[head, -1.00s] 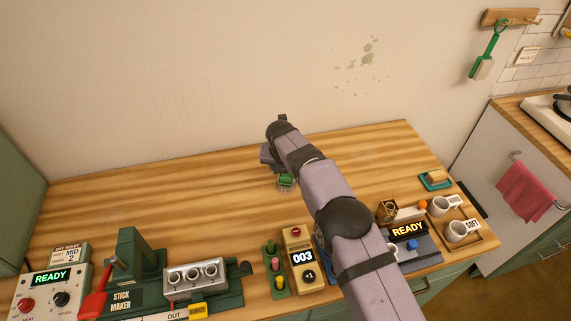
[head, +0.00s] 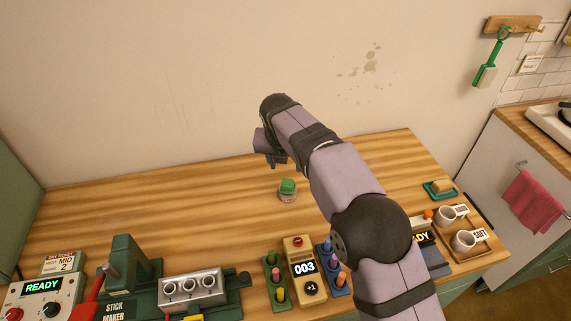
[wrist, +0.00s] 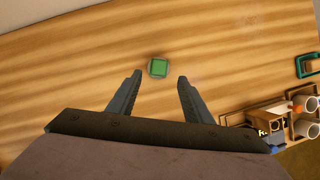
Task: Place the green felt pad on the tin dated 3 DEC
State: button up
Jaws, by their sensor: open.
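The green felt pad (head: 287,185) lies on top of a small round tin (head: 287,197) in the middle of the table. In the wrist view the pad (wrist: 158,67) shows as a green square from above, and it hides most of the tin. The date on the tin cannot be read. My gripper (head: 272,162) is above the table, up and left of the tin in the head view, and apart from it.
Along the front edge stand a green stick maker (head: 130,267), a counter reading 003 (head: 303,268) and peg racks. A tray (head: 484,237) with cups and a teal dish (head: 440,190) are at the right. The table around the tin is clear.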

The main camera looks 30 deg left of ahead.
jog(key=shift+r, duration=0.2)
jog(key=d+m+g+h, duration=0.2)
jog(key=d+m, duration=1.8)
jog(key=d, duration=0.9)
jog(key=s+d+f+m+g, duration=0.1)
jog(key=s+d+f+m, duration=0.2)
jog(key=s+d+m, duration=0.6)
jog(key=s+d+f+m+g, duration=0.1)
jog(key=s+d+f+m, duration=0.2)
jog(key=s+d+m, duration=0.6)
jog(key=shift+s+d+f+m, duration=0.25)
jog(key=shift+s+d+m, duration=0.1)
jog(key=shift+s+m, duration=0.85)
jog(key=shift+w, duration=0.1)
